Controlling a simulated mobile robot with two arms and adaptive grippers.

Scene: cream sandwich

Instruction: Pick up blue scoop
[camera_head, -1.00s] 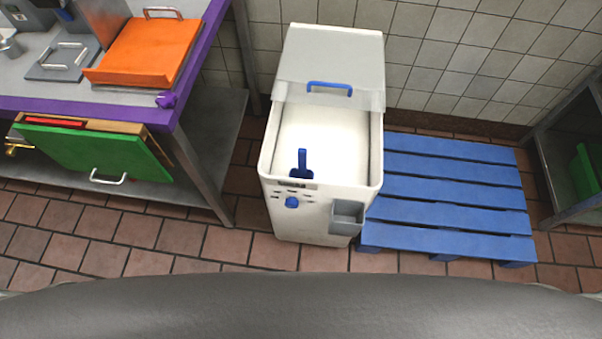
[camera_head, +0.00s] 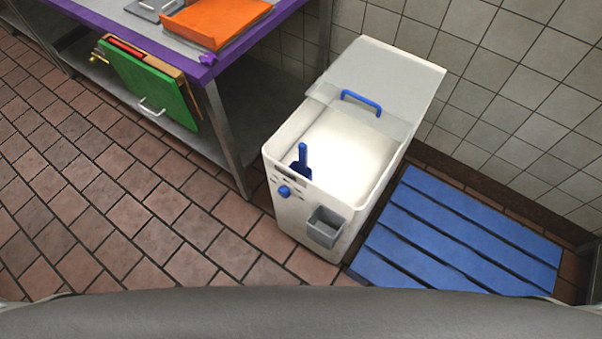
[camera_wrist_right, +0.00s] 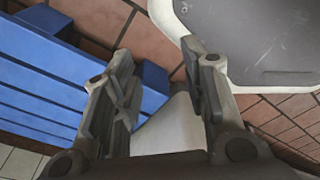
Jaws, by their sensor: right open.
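The blue scoop (camera_head: 302,163) stands in the front left corner of the white bin (camera_head: 275,160), its handle pointing up and its lower part by the pale contents (camera_head: 345,150). No gripper is near it in the head view. My right gripper (camera_wrist_right: 165,85) shows in the right wrist view with its two fingers apart and nothing between them. The scoop is not seen in that view. My left gripper is not in view.
A blue pallet (camera_head: 450,240) lies right of the bin; it also shows in the right wrist view (camera_wrist_right: 40,85). A purple-edged table (camera_head: 225,68) with an orange board (camera_head: 215,22) stands at the left. Tiled floor is clear at front left.

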